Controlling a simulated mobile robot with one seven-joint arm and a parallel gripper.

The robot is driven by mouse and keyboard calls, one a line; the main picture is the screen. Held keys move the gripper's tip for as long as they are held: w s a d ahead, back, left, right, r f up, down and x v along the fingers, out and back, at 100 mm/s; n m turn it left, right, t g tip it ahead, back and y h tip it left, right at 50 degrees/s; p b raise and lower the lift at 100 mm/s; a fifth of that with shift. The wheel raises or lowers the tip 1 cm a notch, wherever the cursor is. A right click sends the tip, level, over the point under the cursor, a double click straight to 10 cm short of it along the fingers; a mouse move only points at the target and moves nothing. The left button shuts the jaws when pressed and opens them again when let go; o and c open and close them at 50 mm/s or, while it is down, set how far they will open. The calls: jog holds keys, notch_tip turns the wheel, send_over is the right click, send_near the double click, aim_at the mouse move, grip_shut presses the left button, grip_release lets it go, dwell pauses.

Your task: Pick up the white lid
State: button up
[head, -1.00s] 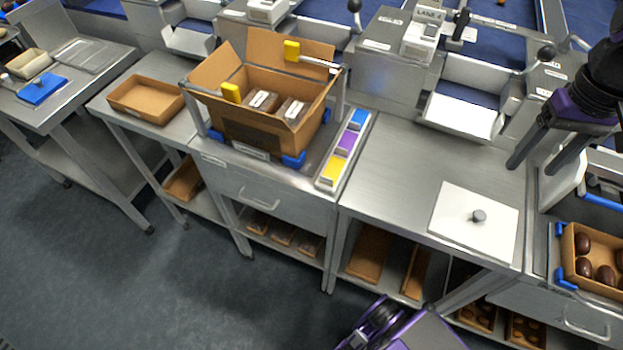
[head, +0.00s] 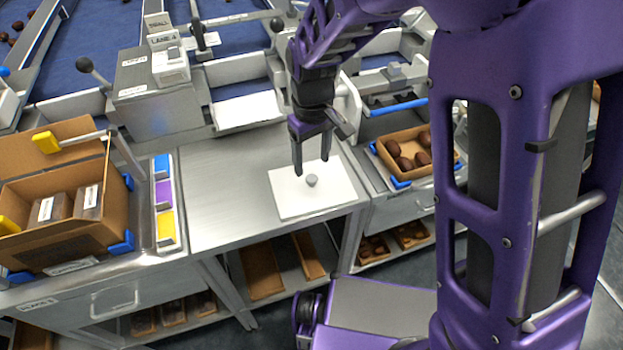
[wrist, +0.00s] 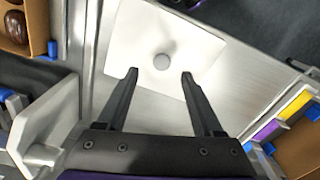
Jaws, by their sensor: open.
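The white lid (head: 290,196) is a flat square plate with a small grey round knob (head: 312,180) in its middle. It lies flat on the steel table, near the table's right end. My gripper (head: 311,168) is open and empty, pointing down above the lid, close to the knob. In the wrist view the lid (wrist: 140,35) shows beyond the fingertips of my gripper (wrist: 158,75), with the knob (wrist: 161,62) centred between and just past them. The exact height of the fingertips over the lid is hard to tell.
A cardboard tray of dates (head: 384,146) stands right of the lid in blue corner holders. An open carton (head: 112,215) with packs stands at left, beside a strip of coloured blocks (head: 163,195). The steel table (head: 220,190) left of the lid is clear.

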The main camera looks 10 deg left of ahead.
aim_at(311, 178)
notch_tip(311, 178, down, 5)
jog(key=shift+s+r, duration=0.1)
grip_shut()
dwell(0.4)
